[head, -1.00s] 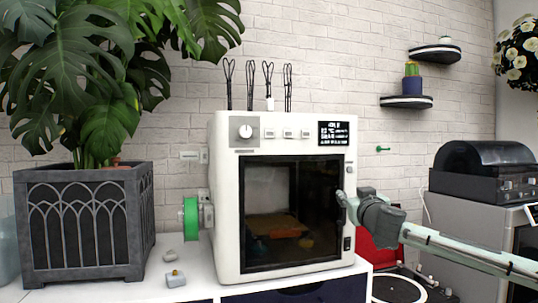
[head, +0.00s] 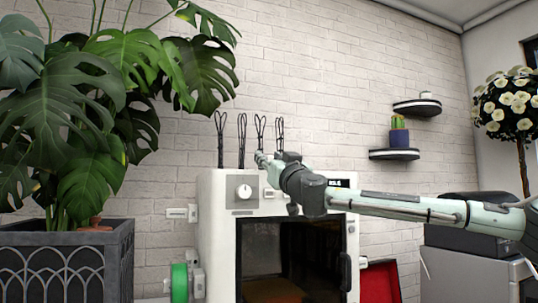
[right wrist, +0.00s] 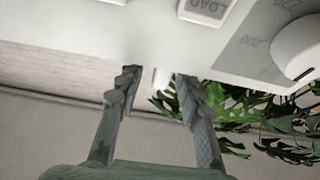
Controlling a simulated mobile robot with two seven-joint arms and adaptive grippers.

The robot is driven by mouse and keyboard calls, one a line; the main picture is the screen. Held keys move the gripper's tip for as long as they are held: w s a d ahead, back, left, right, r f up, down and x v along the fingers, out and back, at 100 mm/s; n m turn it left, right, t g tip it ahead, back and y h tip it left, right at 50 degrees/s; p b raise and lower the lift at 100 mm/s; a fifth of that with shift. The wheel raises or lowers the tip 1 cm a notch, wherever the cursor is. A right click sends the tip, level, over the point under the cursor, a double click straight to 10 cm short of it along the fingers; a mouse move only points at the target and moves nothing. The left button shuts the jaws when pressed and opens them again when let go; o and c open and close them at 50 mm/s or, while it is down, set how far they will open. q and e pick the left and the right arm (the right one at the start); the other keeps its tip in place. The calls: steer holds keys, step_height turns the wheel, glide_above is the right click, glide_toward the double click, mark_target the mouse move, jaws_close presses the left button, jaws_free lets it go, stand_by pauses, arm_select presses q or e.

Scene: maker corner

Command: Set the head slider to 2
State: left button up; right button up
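The white printer (head: 217,225) stands in the middle of the head view with a dark glass door. A round dial (head: 244,192) and a row of buttons are on its front panel. My right gripper (head: 262,160) is at the printer's top front edge, right of the dial, and partly covers the panel. In the right wrist view its two fingers (right wrist: 155,85) are apart, with a small pale piece (right wrist: 154,77) showing between them near the printer's edge. I cannot tell whether that is the head slider, and no number 2 is readable. My left gripper is not in view.
Several black wire loops (head: 242,140) stand up behind the printer top. A green spool (head: 180,283) is on its left side. A large potted plant (head: 65,259) fills the left. Two wall shelves (head: 394,154) are at the right.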

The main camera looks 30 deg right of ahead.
steer(key=shift+w+r, duration=0.1)
steer(key=shift+w, duration=0.25)
steer(key=shift+d, duration=0.1)
jaws_close()
